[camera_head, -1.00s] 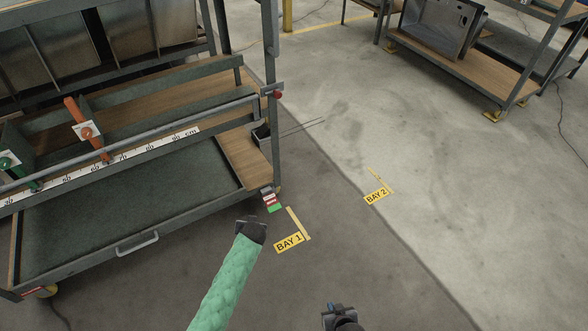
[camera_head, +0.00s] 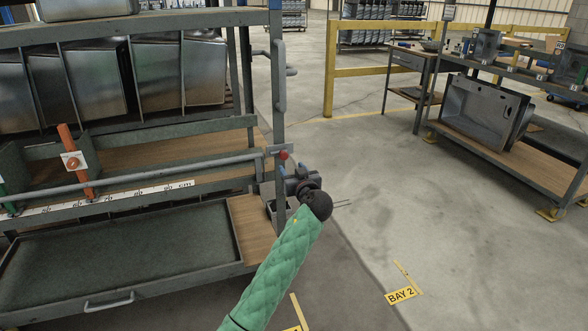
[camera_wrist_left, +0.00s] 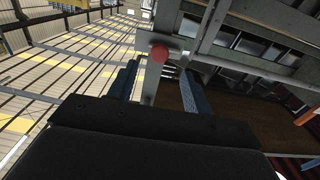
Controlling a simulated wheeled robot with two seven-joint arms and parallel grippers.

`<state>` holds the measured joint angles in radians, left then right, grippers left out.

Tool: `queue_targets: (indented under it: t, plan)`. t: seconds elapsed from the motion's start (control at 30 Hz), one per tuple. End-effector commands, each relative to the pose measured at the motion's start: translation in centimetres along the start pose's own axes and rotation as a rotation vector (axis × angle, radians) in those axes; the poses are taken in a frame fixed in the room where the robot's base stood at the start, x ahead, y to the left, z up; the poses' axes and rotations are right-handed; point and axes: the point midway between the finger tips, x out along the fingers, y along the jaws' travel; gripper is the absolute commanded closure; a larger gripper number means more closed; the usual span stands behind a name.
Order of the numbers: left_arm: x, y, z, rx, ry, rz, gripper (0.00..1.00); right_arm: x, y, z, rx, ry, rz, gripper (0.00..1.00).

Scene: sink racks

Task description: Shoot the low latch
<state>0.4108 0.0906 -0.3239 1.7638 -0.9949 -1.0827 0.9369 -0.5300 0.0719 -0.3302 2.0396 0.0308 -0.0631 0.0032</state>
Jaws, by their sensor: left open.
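A long grey rod (camera_head: 140,178) runs level along the front of the near rack, and a red round knob (camera_head: 283,155) sits at its right end by the corner post. My left gripper (camera_head: 290,178), on the green-sleeved arm, is just below and beside this knob, partly hidden by its own wrist. In the left wrist view the open fingers (camera_wrist_left: 157,82) point at the red knob (camera_wrist_left: 159,53), which shows ahead between them. No contact is visible. An orange lever (camera_head: 76,160) stands upright by the rod further left. My right gripper is out of view.
A grey drawer tray (camera_head: 120,250) is low on the rack, above the floor. A small grey bin (camera_head: 270,200) hangs by the corner post (camera_head: 277,90), close to my left gripper. The floor to the right is clear up to another rack (camera_head: 510,150).

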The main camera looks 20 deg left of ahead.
Motion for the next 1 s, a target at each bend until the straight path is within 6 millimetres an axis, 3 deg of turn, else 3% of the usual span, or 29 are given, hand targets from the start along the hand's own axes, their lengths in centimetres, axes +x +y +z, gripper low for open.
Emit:
queue_targets:
  t: [0.6, 1.0]
  plan:
    - [7.1, 0.0, -0.2, -0.001, 0.003, -0.001, 0.50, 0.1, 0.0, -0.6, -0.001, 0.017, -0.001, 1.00]
    - [7.7, 0.0, -0.1, -0.002, 0.002, -0.001, 0.50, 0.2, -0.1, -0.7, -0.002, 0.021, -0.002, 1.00]
